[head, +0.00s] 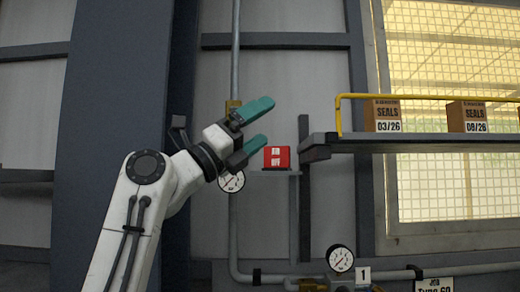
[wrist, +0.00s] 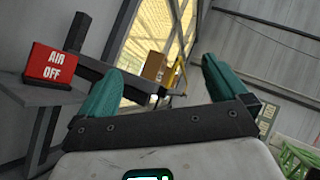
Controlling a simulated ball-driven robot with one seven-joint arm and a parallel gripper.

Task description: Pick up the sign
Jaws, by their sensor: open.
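The sign is a small red block with white lettering (head: 277,157), standing on a small grey bracket shelf (head: 270,170) at the middle of the head view. In the wrist view the sign (wrist: 54,65) reads "AIR OFF" and sits on the shelf at the left, outside the fingers. My gripper (head: 262,124) has two green fingers, spread apart and empty. In the head view it appears just up and left of the sign. In the wrist view the fingertips (wrist: 165,75) are wide apart with nothing between them.
A grey shelf with a yellow rail (head: 430,143) holds boxes marked "SEALS" (head: 388,116) at the right. A grey post (head: 304,190) stands just right of the sign. A vertical pipe and gauge (head: 231,181) are behind my gripper. Another gauge (head: 340,258) is lower right.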

